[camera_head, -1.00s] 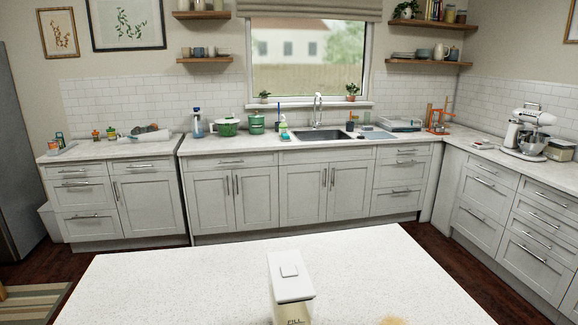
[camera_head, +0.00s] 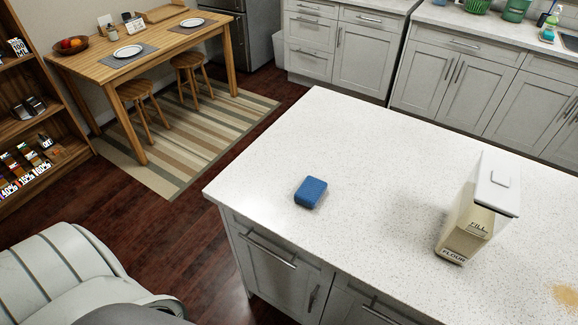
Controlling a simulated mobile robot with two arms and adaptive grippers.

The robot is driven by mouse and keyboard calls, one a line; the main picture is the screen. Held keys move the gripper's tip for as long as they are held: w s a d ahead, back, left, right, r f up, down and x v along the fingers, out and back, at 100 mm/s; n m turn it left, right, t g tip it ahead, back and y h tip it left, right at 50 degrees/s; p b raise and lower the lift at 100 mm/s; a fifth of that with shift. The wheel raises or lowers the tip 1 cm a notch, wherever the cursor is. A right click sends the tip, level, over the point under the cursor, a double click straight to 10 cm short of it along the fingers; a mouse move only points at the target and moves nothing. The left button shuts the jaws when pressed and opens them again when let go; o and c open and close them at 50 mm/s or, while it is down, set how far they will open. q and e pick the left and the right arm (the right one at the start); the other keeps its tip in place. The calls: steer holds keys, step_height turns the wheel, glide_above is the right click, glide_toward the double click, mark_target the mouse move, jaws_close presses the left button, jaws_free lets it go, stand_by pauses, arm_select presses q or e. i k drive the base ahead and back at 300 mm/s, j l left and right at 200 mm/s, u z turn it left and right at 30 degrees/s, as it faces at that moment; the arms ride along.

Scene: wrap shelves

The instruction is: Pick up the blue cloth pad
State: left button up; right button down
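The blue cloth pad (camera_head: 311,192) is a small, thick blue block with rounded edges. It lies flat on the white speckled island countertop (camera_head: 350,137), close to the island's near left edge. Nothing covers it. Neither of my grippers shows in the head view. Part of my own pale body shows at the bottom left, away from the pad.
A flour container (camera_head: 474,215) with a white lid stands on the island, right of the pad. A tan powder patch (camera_head: 566,294) lies near the right edge. A wooden table (camera_head: 150,52), stools (camera_head: 138,95) and a shelf (camera_head: 30,110) stand left. Countertop around the pad is clear.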

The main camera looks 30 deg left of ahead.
mark_target(311, 191)
steer(key=u, duration=0.8)
steer(key=z, duration=1.45)
steer(key=u, duration=1.45)
steer(key=j+z, duration=0.3)
steer(key=j, duration=0.8)
steer(key=k, duration=0.05)
